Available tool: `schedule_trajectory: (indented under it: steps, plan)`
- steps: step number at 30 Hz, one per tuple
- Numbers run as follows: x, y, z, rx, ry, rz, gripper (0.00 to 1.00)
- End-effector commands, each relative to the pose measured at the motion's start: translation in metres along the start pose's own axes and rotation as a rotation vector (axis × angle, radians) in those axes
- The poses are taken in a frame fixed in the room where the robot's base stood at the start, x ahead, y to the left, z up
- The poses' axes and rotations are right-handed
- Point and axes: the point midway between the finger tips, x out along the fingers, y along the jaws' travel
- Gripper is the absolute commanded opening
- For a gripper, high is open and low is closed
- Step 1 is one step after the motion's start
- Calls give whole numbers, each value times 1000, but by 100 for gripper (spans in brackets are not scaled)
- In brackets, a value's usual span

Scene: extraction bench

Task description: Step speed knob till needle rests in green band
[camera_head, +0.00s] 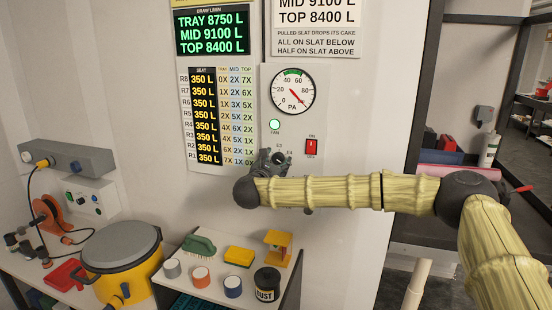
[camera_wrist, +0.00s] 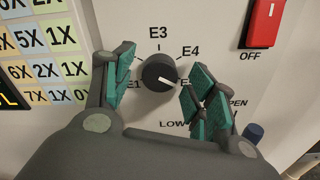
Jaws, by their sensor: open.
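The round gauge (camera_head: 293,90), marked PA, hangs on the white panel. Its green band (camera_head: 292,72) lies at the top, between about 40 and 60. The red needle points to the lower right, past 80 and outside the band. The black speed knob (camera_wrist: 158,72) has a white pointer aimed right and slightly down, at a label partly hidden by a finger; E1, E3 and E4 also show. My gripper (camera_wrist: 160,82) is open, with its green-padded fingers on either side of the knob; contact is not clear. In the head view my gripper (camera_head: 272,160) partly covers the knob.
A red on/off switch (camera_head: 312,147) sits right of the knob, and a lit green fan lamp (camera_head: 274,125) above it. Below my arm, a shelf holds a brush (camera_head: 199,245), a yellow sponge (camera_head: 239,255) and a black dust pot (camera_head: 267,284). A yellow drum (camera_head: 125,262) stands left.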

Motion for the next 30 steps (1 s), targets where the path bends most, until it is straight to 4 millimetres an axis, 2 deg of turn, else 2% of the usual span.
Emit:
schedule_trajectory:
  steps: [10, 15, 18, 30]
  plan:
    - [3, 0, 0, 0, 0, 0, 56]
    - [3, 0, 0, 0, 0, 0, 25]
    - [3, 0, 0, 0, 0, -1, 11]
    - [3, -1, -3, -67, -2, 0, 11]
